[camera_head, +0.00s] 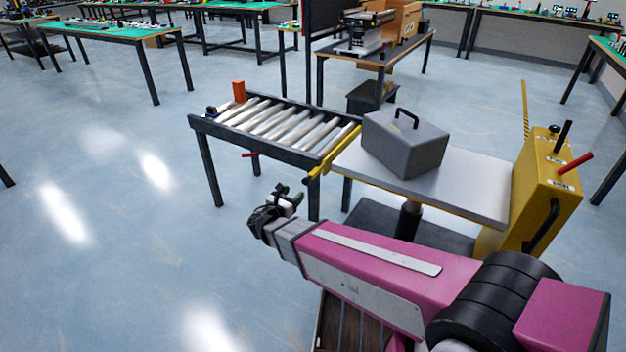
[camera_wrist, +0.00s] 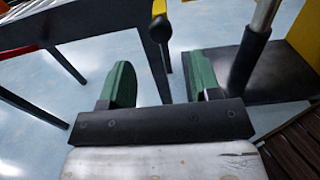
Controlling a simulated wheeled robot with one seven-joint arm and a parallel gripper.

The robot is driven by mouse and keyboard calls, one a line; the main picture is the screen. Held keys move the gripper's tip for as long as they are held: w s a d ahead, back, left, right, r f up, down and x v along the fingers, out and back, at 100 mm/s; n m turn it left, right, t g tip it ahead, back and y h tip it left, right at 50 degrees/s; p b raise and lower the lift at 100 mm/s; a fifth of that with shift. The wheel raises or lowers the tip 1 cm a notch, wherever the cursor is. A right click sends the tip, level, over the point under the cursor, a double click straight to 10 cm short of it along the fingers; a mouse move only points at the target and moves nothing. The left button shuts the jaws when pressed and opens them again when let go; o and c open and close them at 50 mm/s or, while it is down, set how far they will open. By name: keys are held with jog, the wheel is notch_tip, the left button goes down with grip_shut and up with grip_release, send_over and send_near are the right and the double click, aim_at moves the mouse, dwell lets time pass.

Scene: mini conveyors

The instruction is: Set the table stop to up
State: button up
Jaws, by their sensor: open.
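The lift table (camera_head: 465,188) has a pale flat top and stands right of a roller conveyor (camera_head: 262,140). My gripper (camera_head: 285,193) is in front of the conveyor's near right leg, below and apart from the lever. In the wrist view its green fingers (camera_wrist: 158,85) are spread and empty. A dark knob (camera_wrist: 160,28) shows beyond them, between the fingertips.
A grey case (camera_head: 405,145) with a black handle sits on the lift table. The yellow cabinet (camera_head: 548,190) carries black and red levers. A red lever (camera_head: 250,155) hangs under the conveyor, and an orange block (camera_head: 239,90) stands at its far end. Floor at left is clear.

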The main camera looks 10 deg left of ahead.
aim_at(305, 182)
jog(key=x, duration=1)
jog(key=shift+w+d, duration=0.15)
jog(key=shift+w, duration=0.15)
